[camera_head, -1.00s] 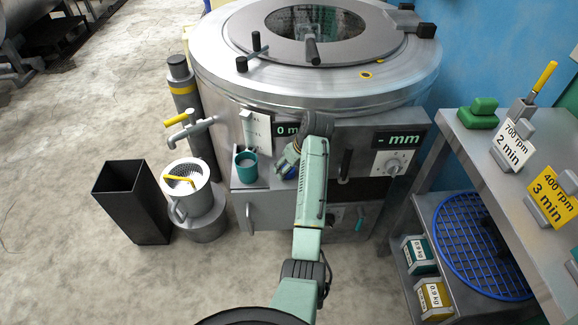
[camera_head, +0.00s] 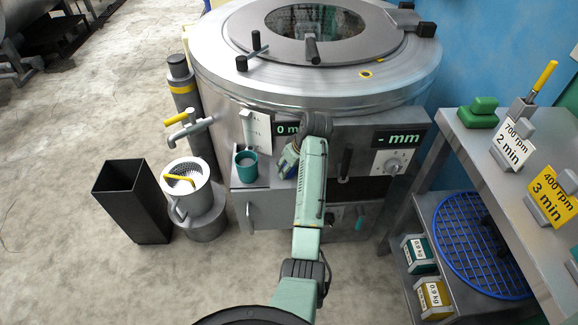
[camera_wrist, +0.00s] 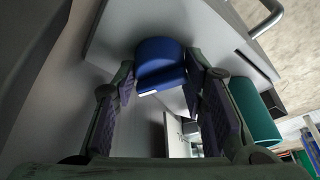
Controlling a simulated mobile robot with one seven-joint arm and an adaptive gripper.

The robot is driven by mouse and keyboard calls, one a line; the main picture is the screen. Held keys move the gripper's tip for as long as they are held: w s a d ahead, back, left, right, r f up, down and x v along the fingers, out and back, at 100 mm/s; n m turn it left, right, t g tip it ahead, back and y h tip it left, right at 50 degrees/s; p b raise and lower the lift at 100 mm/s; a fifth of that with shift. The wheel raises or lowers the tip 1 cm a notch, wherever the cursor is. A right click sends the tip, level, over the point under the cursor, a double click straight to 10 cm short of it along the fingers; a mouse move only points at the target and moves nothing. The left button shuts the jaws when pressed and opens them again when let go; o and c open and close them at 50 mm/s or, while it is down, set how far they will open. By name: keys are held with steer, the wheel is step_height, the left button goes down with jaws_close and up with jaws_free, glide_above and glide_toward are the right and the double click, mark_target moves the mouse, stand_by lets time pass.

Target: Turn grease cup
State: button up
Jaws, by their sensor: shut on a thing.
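The blue grease cup (camera_wrist: 160,62), a short cylinder with a small white mark, sits between the two fingers of my gripper (camera_wrist: 163,84) in the wrist view. The gripper is shut on it, with a purple-padded finger on either side. In the head view my gripper (camera_head: 289,161) is at the front of the drum machine (camera_head: 320,90), just right of a teal cup. My arm and fingers hide most of the grease cup there.
The teal cup (camera_head: 246,168) stands close left of my gripper and also shows in the wrist view (camera_wrist: 257,112). A tap (camera_head: 190,126), a metal jug (camera_head: 190,197) and a black bin (camera_head: 132,202) are further left. A shelf unit (camera_head: 480,150) is at the right.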

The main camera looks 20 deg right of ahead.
steer(key=shift+c, duration=0.5)
steer(key=shift+r+m+p, duration=0.1)
steer(key=shift+m+p, duration=0.2)
steer(key=shift+p, duration=0.15)
steer(key=shift+a+m+p, duration=0.1)
steer(key=shift+m+p, duration=0.2)
steer(key=m+h+p, duration=0.1)
steer(key=m, duration=0.1)
steer(key=m+h+p, duration=0.1)
steer(key=m+p, duration=0.1)
steer(key=shift+a+r+t+p, duration=0.1)
steer(key=shift+r+t+p, duration=0.05)
steer(key=shift+t+p, duration=0.15)
steer(key=m+h+p, duration=0.1)
steer(key=m+p, duration=0.1)
steer(key=m, duration=0.1)
steer(key=shift+m, duration=0.3)
steer(key=shift+f+m+h, duration=0.2)
steer(key=shift+m+h, duration=0.5)
steer(key=shift+m, duration=0.8)
steer(key=shift+g, duration=0.4)
steer(key=o, duration=1.1)
